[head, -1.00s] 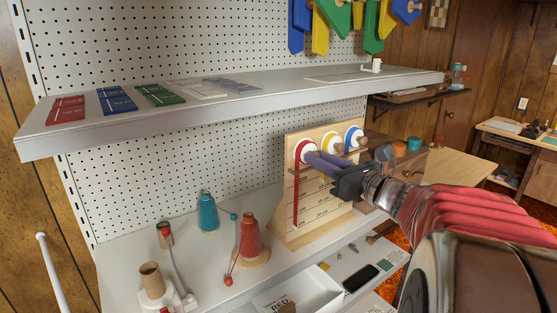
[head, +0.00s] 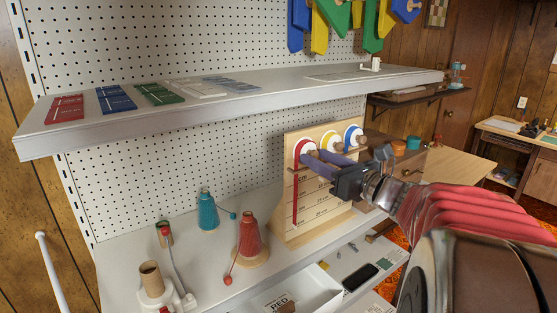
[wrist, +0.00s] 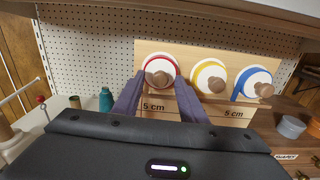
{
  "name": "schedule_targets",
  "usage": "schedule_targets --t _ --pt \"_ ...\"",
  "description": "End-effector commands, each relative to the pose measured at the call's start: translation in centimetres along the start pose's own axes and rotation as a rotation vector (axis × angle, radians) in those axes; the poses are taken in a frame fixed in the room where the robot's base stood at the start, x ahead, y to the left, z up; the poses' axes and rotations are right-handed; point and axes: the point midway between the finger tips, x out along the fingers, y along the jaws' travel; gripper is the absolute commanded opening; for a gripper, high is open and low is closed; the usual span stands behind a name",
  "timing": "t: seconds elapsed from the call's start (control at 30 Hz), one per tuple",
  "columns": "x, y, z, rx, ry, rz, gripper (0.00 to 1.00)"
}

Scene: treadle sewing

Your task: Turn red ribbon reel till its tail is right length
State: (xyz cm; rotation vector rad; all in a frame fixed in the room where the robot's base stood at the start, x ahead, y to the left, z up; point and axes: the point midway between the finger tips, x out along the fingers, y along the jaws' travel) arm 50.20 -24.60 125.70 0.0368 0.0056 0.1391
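The red ribbon reel (head: 302,147) is the leftmost of three on a pale wooden board (head: 326,200). Its red tail (head: 295,198) hangs straight down over the centimetre marks, its end in the lower part of the scale. In the wrist view the red reel (wrist: 160,61) has a brown knob (wrist: 159,78) at its centre. My gripper (wrist: 160,88) points at it with its two purple fingers apart, one on each side of the knob. I cannot tell whether they touch it. In the head view my gripper (head: 322,160) hides part of the board.
Yellow (wrist: 209,70) and blue (wrist: 255,77) reels sit close to the right. Thread cones, teal (head: 208,212) and red (head: 250,236), stand on the bench left of the board. A shelf (head: 230,95) overhangs the bench. An open white drawer (head: 318,290) is below.

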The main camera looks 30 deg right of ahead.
Motion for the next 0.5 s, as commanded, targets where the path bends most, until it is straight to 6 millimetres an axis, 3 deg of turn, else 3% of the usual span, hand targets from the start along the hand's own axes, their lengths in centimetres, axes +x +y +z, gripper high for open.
schedule_targets --t 0.27,0.5 --pt "-0.5 -0.1 0.1 -0.001 -0.002 -0.001 0.38" --pt "-2.9 -0.1 0.1 -0.001 -0.003 -0.003 0.38"
